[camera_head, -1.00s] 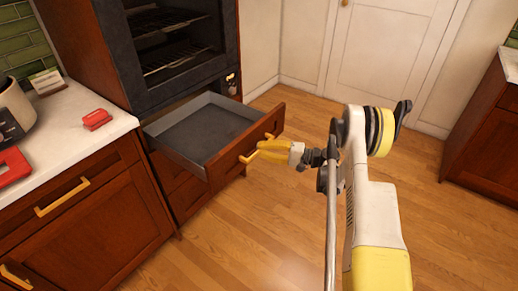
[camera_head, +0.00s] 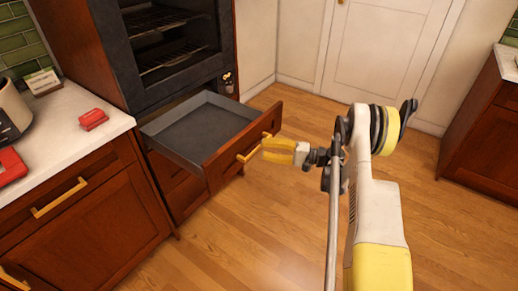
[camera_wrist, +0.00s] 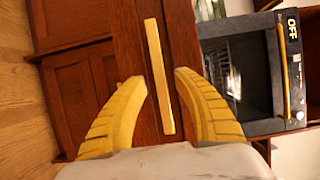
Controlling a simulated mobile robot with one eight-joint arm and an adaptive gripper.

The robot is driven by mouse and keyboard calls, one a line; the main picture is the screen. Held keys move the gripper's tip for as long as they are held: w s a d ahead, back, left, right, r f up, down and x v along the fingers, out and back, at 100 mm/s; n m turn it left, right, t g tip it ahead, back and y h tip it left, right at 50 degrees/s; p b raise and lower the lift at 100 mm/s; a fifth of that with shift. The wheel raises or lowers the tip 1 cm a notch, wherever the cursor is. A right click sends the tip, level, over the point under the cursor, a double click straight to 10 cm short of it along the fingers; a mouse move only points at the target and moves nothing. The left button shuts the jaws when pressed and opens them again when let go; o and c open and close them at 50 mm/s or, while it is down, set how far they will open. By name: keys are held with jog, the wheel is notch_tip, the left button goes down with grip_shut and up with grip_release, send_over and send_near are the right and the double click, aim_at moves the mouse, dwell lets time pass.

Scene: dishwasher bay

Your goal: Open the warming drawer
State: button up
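The warming drawer (camera_head: 216,164) under the oven is pulled well out, and its grey tray inside is empty. Its yellow bar handle (camera_head: 248,155) is on the wooden front. My gripper (camera_head: 265,149) is just in front of that front, at the handle's right end. In the wrist view, my gripper (camera_wrist: 160,80) has its two yellow fingers spread apart. The handle (camera_wrist: 158,75) shows between them, with a gap on both sides, and seems to lie ahead of the fingertips.
The oven (camera_head: 165,45) stands above the drawer. A white counter (camera_head: 60,125) with a red object (camera_head: 93,120) is at the left. A white door (camera_head: 385,45) is behind, and a wooden cabinet (camera_head: 485,130) is at the right. The wood floor between is clear.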

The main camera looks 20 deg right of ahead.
jog(key=v, duration=0.9)
jog(key=shift+r, duration=0.1)
jog(key=s+a+r+n+g+h, duration=0.1)
jog(key=a+r+g+h, duration=0.4)
jog(key=a+r, duration=1.05)
jog(key=s+a+r+n+h, duration=0.1)
jog(key=s+n+h, duration=0.1)
jog(key=s, duration=0.6)
jog(key=s+a+r+n+t+h, duration=0.1)
jog(key=s+h, duration=0.3)
jog(key=s, duration=0.4)
jog(key=s+a+r+n+h, duration=0.1)
jog(key=s+a+n+h, duration=0.1)
jog(key=s, duration=0.7)
jog(key=shift+r+n+t+h, duration=0.4)
jog(key=shift+n+h, duration=0.1)
jog(key=shift+h, duration=0.4)
